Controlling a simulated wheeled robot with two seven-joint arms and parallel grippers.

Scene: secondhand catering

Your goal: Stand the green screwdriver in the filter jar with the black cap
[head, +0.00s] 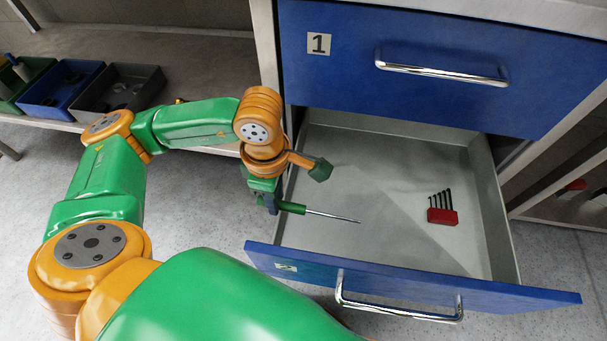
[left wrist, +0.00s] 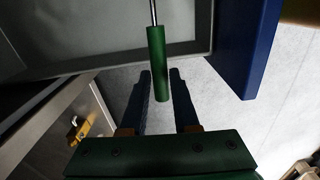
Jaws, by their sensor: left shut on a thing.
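The green screwdriver has a green handle (head: 291,207) and a thin metal shaft (head: 333,216). My left gripper (head: 269,203) is shut on the end of the handle, and the shaft points right, over the open drawer (head: 395,265). In the left wrist view the handle (left wrist: 157,60) has its end between the two dark fingers (left wrist: 161,95), with the shaft leading away from the gripper. I see no filter jar with a black cap in either view. My right gripper is not in view.
A red holder with several hex keys (head: 441,216) lies in the open drawer, right of the screwdriver. The shut blue drawer marked 1 (head: 420,105) is above. Green (head: 22,85), blue (head: 58,87) and grey bins (head: 118,90) stand on a shelf at the left.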

